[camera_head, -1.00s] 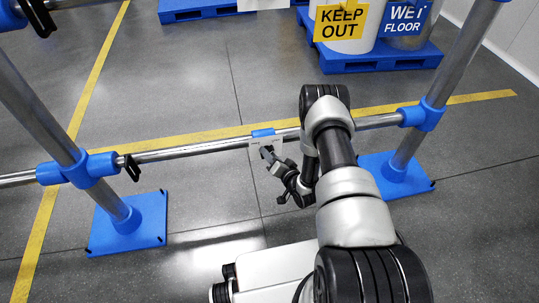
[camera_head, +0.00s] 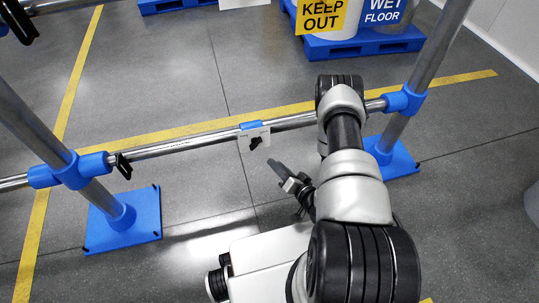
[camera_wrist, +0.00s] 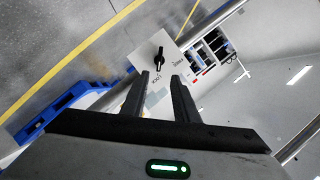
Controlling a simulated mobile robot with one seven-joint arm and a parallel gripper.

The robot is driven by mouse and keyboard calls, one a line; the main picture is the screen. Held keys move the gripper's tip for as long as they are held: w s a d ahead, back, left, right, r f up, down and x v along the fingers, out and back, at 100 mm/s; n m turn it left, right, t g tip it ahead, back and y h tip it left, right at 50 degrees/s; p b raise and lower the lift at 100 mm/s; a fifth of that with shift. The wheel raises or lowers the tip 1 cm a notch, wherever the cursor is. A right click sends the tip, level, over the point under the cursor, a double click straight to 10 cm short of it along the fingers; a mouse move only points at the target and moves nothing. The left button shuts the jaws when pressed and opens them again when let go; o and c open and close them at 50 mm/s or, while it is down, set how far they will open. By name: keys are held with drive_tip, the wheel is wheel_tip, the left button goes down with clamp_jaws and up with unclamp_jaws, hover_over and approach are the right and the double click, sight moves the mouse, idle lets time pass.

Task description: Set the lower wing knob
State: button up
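The lower wing knob (camera_head: 255,143) is black and sits on a small white plate (camera_head: 243,144) under a blue clip on the lower metal rail. In the wrist view the knob (camera_wrist: 159,58) stands near the top centre, its wing roughly upright in the picture. The white plate (camera_wrist: 146,58) carries small lettering beside the knob. My gripper (camera_head: 278,170) is to the right of and nearer than the plate, apart from it. In the wrist view my gripper (camera_wrist: 160,78) is open and empty, its two fingers pointing toward the knob without touching it.
The lower rail (camera_head: 190,145) runs between two posts with blue feet (camera_head: 125,222). A black clamp (camera_head: 123,166) sits on its left part. Behind are a blue pallet (camera_head: 355,45) and a yellow keep-out sign (camera_head: 322,14). The floor before the plate is open.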

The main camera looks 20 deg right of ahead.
drive_tip(key=shift+v, duration=1.35)
drive_tip(key=shift+w, duration=0.1)
